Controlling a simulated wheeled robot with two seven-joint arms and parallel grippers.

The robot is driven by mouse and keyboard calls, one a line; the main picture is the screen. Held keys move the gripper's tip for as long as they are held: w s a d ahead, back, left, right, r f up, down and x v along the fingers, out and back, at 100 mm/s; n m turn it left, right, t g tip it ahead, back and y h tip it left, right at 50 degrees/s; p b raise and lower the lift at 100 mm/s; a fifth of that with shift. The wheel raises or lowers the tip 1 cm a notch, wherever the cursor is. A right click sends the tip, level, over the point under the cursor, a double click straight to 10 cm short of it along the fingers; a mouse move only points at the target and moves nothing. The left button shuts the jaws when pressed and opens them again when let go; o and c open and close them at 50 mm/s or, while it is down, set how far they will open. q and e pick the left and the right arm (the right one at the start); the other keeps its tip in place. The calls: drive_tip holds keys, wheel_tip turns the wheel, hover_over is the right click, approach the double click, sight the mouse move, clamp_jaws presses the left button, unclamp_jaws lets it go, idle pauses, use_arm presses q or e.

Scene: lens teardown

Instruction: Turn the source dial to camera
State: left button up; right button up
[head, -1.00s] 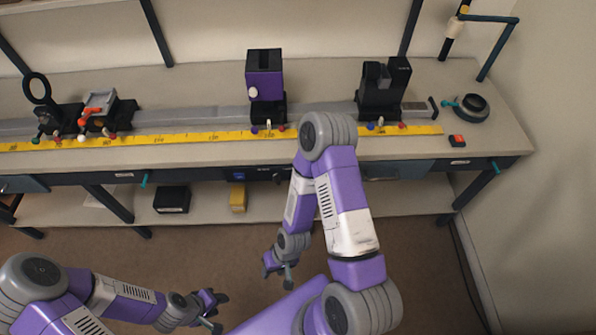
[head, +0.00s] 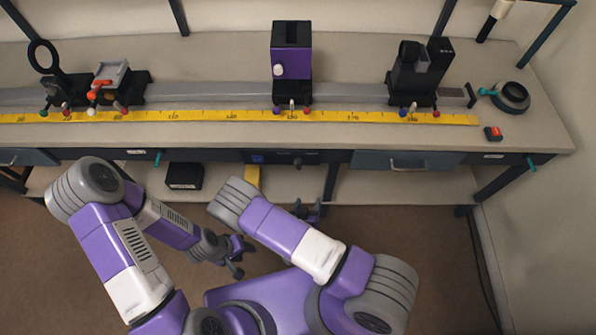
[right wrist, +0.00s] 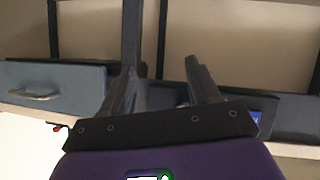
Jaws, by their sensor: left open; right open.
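A dark control panel (head: 275,158) sits in the bench's front edge, with a small blue screen (head: 257,159) and a dark round knob (head: 297,162), which looks like the source dial. Its markings are too small to read. My right gripper (head: 310,209) is open and empty below the panel, partly hidden behind my arm. In the right wrist view its fingers (right wrist: 165,88) stand apart before the panel, with the blue screen (right wrist: 255,117) beside the right finger; the knob cannot be made out there. My left gripper (head: 238,258) is open and empty, low over the floor.
A blue-grey drawer (head: 430,161) with a handle adjoins the panel. On the bench, a yellow ruler (head: 200,115) runs before a rail bearing a purple-and-black unit (head: 292,60) and other mounts. A black box (head: 184,176) stands on the lower shelf. The floor before the bench is clear.

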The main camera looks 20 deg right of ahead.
sight(298, 169)
drive_tip(key=w+a+r+n+t, duration=0.2)
drive_tip(key=w+a+r+t, duration=0.1)
drive_tip(key=r+t, duration=0.3)
drive_tip(key=shift+y, duration=0.4)
drive_tip(key=x, duration=0.2)
drive_tip(key=b+x, duration=0.1)
drive_tip(key=x, duration=0.4)
drive_tip(key=shift+w+d+r+b, duration=0.15)
drive_tip(key=shift+w+r+b, duration=0.15)
drive_tip(key=shift+w, duration=0.05)
drive_tip(key=c, duration=1)
